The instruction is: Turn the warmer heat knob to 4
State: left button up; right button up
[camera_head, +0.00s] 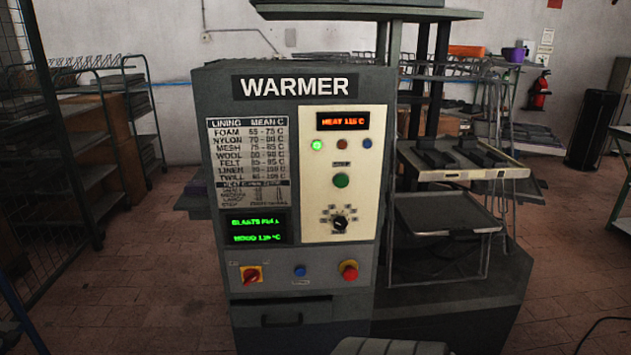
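The warmer (212,102) is a dark grey cabinet labelled WARMER, facing me in the middle of the head view. Its heat knob (340,223) is a small black knob low on the cream control panel (318,190), with a ring of tiny marks around it. The marks and the knob's pointer are too small to read. The orange display (342,121) above reads about "HEAT 115 C". A green screen (256,228) sits at the panel's left. Neither of my grippers shows in the view, and nothing touches the knob.
A green button (341,180) sits above the knob. A red-and-yellow switch (251,274), blue button (300,270) and red button (349,270) lie below. Shelves with trays (463,173) adjoin at right; a rack (60,160) stands left. A grey rounded shape, possibly mine, shows at the bottom edge.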

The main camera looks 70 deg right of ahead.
aim_at(340, 223)
jog(key=z, duration=2.4)
